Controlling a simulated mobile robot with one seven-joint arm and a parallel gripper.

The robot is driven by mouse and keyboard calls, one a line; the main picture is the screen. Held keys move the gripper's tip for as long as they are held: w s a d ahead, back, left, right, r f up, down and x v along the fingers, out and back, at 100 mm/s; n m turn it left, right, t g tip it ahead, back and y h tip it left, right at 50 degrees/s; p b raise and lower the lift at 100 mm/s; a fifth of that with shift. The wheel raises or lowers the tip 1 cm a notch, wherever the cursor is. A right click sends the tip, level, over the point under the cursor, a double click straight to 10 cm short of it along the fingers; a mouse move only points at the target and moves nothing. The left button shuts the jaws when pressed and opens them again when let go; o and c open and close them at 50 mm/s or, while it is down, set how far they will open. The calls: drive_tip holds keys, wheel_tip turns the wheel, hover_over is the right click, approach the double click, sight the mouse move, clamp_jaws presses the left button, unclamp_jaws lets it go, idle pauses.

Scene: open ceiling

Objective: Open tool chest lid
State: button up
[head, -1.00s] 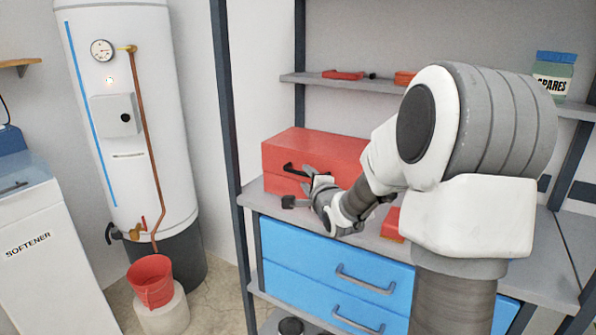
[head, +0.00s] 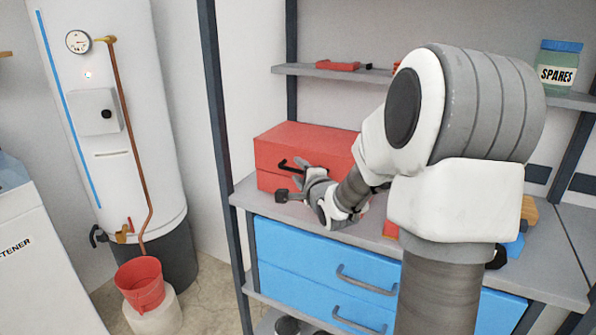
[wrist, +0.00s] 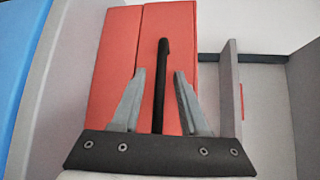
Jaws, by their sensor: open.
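The red tool chest (head: 312,146) stands on the grey shelf above the blue drawers, its lid closed down on the lower body. Its black handle (head: 283,164) is on the front face. My gripper (head: 291,180) is at the chest's front, beside the handle. In the wrist view, the chest (wrist: 115,60) fills the middle and the black handle (wrist: 160,75) runs between the two open grey fingers of my gripper (wrist: 160,85). A gap shows on each side of the handle. My arm hides the right end of the chest in the head view.
Blue drawers (head: 320,262) lie below the chest's shelf (head: 243,192). An upper shelf (head: 340,74) holds a red tool and a SPARES jar (head: 558,66). A dark upright post (head: 215,110) stands left of the chest. A red bucket (head: 139,283) is on the left.

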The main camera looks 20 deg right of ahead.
clamp_jaws()
idle(1.4)
